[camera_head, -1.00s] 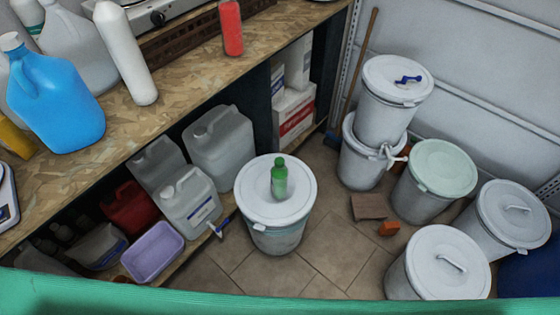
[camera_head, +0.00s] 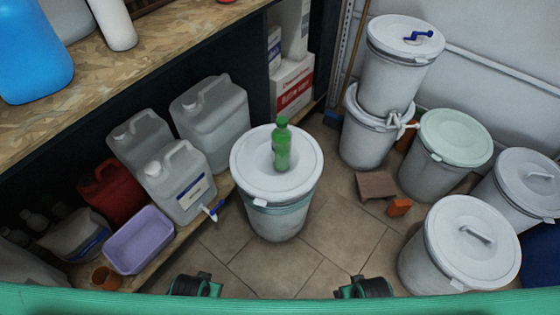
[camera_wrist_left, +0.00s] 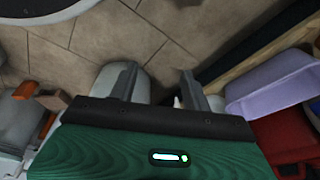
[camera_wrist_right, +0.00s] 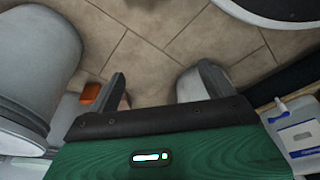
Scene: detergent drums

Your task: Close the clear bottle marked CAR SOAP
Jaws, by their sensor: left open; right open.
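No CAR SOAP marking is readable, so I cannot tell which container is the clear bottle. A small green bottle (camera_head: 282,147) stands upright on the white lid of the middle drum (camera_head: 250,172). A translucent jug (camera_head: 178,180) with a label too small to read stands on the low shelf at the left; two more translucent jugs stand behind it. My left gripper (camera_wrist_left: 157,74) is open and empty in the left wrist view, above the floor. My right gripper (camera_wrist_right: 160,72) is open and empty in the right wrist view, also above the floor.
A purple tub (camera_head: 138,238) and red canister (camera_head: 108,192) share the low shelf (camera_head: 195,240). White drums (camera_head: 460,240) stand at the right, two stacked behind. A brown block (camera_head: 376,185) and orange block (camera_head: 399,207) lie on the floor.

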